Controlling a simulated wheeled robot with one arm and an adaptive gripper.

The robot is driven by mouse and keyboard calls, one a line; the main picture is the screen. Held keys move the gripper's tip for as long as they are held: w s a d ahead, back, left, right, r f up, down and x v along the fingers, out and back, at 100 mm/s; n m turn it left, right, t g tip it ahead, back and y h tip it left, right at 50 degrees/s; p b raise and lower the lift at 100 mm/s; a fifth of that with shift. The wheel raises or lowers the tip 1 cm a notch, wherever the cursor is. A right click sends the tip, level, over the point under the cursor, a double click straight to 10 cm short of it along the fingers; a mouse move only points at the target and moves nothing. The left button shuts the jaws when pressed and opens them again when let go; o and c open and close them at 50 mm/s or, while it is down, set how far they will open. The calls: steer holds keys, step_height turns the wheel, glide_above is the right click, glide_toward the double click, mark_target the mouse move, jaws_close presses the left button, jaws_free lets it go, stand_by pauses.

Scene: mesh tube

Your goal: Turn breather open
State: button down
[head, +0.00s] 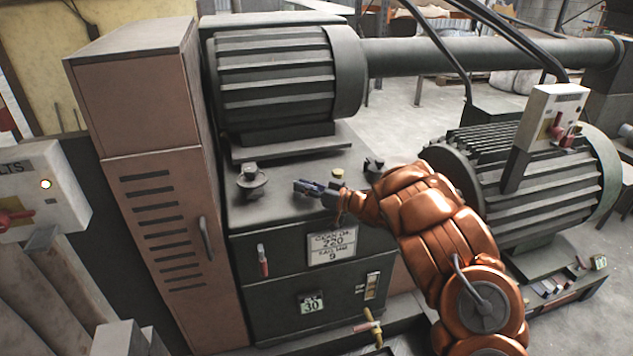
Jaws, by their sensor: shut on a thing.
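My gripper (305,187) is low over the flat top of the dark machine cabinet (290,212), reaching in from the right. Its fingers are shut on a small part at the cabinet top, which I take to be the breather. The fingers hide most of this part, so its shape and how far it is turned cannot be told. A dark round capped fitting (251,180) stands to the left of the fingertips, apart from them. A small yellowish cap (338,172) is just behind my gripper.
A black fitting (373,165) stands close behind my wrist. A ribbed motor (275,80) rises behind the cabinet top. A tall brown cabinet (165,180) stands at the left. A second ribbed motor (560,190) and a switch box (548,120) are to the right.

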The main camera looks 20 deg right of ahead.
steer(key=shift+y, duration=0.3)
steer(key=c, duration=1.1)
jaws_free()
steer(key=shift+o, duration=0.2)
steer(key=v, duration=1.2)
steer(key=shift+r, duration=0.15)
steer(key=shift+d, duration=0.1)
steer(key=shift+c, duration=0.4)
